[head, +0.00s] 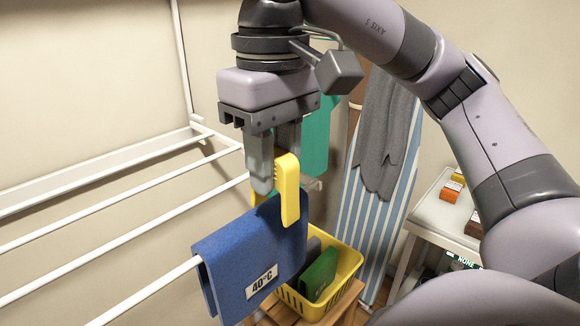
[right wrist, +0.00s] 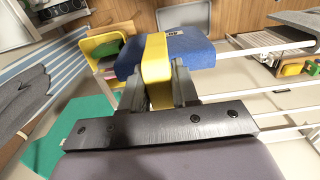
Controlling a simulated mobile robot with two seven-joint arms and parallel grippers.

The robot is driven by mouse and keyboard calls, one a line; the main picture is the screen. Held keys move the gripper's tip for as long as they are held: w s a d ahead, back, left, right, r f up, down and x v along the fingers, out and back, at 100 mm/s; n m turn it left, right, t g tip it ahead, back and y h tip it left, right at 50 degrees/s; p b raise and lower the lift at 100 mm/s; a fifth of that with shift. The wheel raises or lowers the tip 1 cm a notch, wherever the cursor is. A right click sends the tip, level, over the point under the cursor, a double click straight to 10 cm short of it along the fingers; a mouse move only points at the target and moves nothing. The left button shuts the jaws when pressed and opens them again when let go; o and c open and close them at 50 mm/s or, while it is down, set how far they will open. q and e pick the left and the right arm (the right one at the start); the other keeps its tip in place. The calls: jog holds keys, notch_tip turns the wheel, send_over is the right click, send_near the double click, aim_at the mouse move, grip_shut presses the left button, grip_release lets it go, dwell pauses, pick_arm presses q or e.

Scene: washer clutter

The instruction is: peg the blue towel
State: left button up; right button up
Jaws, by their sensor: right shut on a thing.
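The blue towel (head: 235,255), with a "40°C" label, hangs folded over the front white rail of the drying rack. My right gripper (head: 273,172) points down above the towel's top and is shut on a yellow peg (head: 290,195). The peg overlaps the towel's upper edge in the head view. In the right wrist view the yellow peg (right wrist: 156,65) is between the fingers (right wrist: 158,92), with the blue towel (right wrist: 195,52) showing on both sides of it. I cannot tell whether the peg grips the towel. My left gripper is not in view.
White rack rails (head: 120,240) run to the left. A yellow basket (head: 348,262) with green cloth (head: 318,275) stands low behind the towel. A teal towel (head: 316,140) hangs behind the gripper. A striped ironing board (head: 362,215) with grey cloth (head: 385,130) and a white shelf (head: 430,212) are right.

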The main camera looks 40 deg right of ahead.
aim_at(256, 216)
jog(key=shift+w+a, duration=0.15)
jog(key=shift+w, duration=1.55)
jog(key=shift+w+f, duration=0.2)
jog(key=shift+w, duration=0.1)
jog(key=shift+f+b, duration=2.45)
jog(key=shift+f, duration=0.75)
jog(key=shift+s+f, duration=0.15)
jog(key=shift+f, duration=0.05)
